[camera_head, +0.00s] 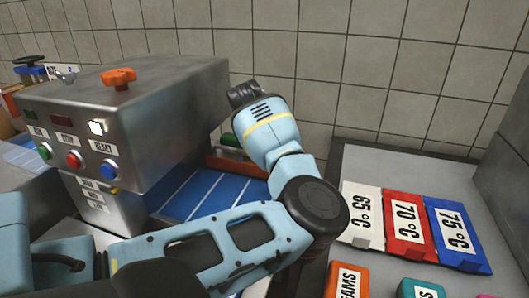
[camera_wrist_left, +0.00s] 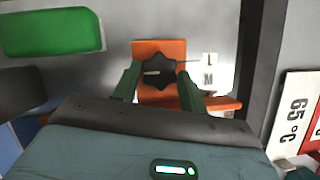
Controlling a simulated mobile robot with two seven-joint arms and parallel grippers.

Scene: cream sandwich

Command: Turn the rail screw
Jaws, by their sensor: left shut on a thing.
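The rail screw is a black star-shaped knob (camera_wrist_left: 155,72) on an orange rail block (camera_wrist_left: 152,48) in the left wrist view. My left gripper (camera_wrist_left: 158,80) has its two dark green fingers on either side of the knob, shut on it. A pale pointer line shows on the knob, and a scale label with L and M (camera_wrist_left: 209,70) stands to its right. In the head view my left arm reaches up to the right of the steel machine; its fingers and the screw are hidden there. My right gripper is in neither view.
The steel machine (camera_head: 165,100) with an orange knob (camera_head: 119,78) and coloured buttons stands at the left. Blue panels (camera_head: 205,193) lie beside it. A grey board at the right holds white, red and blue temperature plates (camera_head: 458,235). A green block (camera_wrist_left: 50,32) is left of the screw.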

